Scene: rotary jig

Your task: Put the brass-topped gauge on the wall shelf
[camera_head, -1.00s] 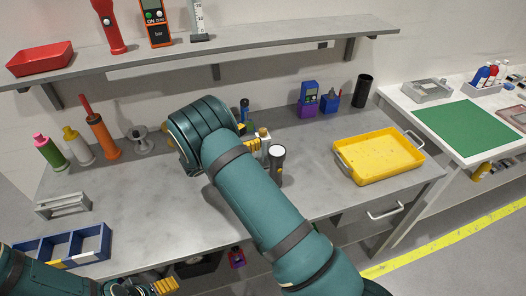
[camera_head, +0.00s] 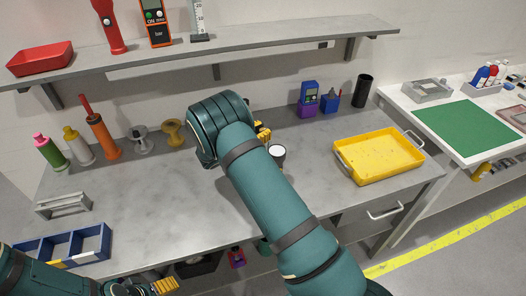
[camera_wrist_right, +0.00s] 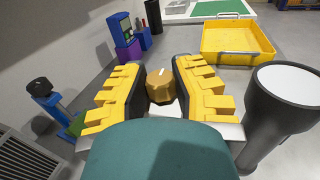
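The brass-topped gauge shows in the right wrist view as a brass cap (camera_wrist_right: 165,86) on a pale body, standing on the bench. My right gripper (camera_wrist_right: 161,80) has its yellow fingers on either side of the cap; they look apart, and firm contact is not visible. In the head view my right gripper (camera_head: 262,131) hides the gauge. The wall shelf (camera_head: 270,46) runs above the bench. My left gripper (camera_head: 160,288) is at the bottom left edge, partly cut off, its opening unclear.
A dark torch-like cylinder with a white face (camera_wrist_right: 290,95) stands close to the right gripper.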

